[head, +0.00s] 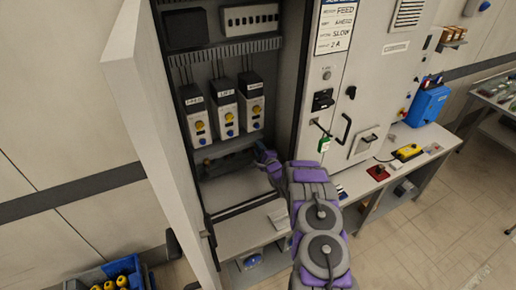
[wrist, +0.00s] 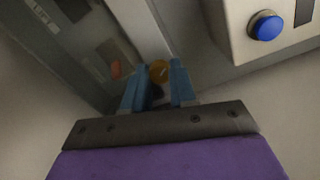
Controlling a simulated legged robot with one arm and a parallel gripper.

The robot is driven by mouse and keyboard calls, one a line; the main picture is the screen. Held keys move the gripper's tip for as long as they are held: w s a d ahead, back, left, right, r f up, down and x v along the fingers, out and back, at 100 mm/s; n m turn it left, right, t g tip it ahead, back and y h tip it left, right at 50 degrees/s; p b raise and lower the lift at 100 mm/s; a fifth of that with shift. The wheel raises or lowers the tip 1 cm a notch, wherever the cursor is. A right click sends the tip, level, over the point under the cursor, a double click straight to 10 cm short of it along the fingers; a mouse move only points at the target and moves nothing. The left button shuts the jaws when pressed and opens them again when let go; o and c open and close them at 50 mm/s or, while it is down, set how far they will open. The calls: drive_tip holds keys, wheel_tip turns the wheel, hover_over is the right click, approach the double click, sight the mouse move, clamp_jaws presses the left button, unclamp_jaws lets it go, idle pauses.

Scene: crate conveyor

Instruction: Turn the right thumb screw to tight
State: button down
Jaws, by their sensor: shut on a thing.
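The right thumb screw (wrist: 159,70) shows in the wrist view as a round, brass-coloured head with a thin light mark across it. The blue fingers of my gripper (wrist: 158,88) are shut on it, one finger at each side. In the head view my gripper (head: 265,155) reaches into the open cabinet, at the right end of a dark low unit (head: 232,160). My gripper hides the screw in that view. A small orange-brown piece (head: 207,163) shows at the unit's left end. I cannot tell from the mark how tight the screw is.
Several modules with yellow knobs and blue buttons, such as the right module (head: 251,100), stand just above my gripper. A blue button (wrist: 265,25) is close at upper right in the wrist view. The open cabinet door (head: 150,110) stands at left.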

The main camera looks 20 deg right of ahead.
drive_tip(key=shift+s+d+f+m+p, duration=0.15)
drive_tip(key=shift+m+p, duration=0.3)
drive_tip(key=shift+m, duration=1.3)
drive_tip(key=shift+f+m+p, duration=0.1)
drive_tip(key=shift+m+p, duration=0.35)
drive_tip(key=shift+m, duration=1.3)
drive_tip(key=shift+f, duration=0.1)
drive_tip(key=c, duration=1.3)
unclamp_jaws()
drive_tip(key=o, duration=0.4)
drive_tip(key=shift+d, duration=0.1)
drive_tip(key=shift+r, duration=0.2)
drive_tip(key=s, duration=1.7)
drive_tip(key=shift+d+f, duration=0.1)
drive_tip(key=shift+d, duration=0.25)
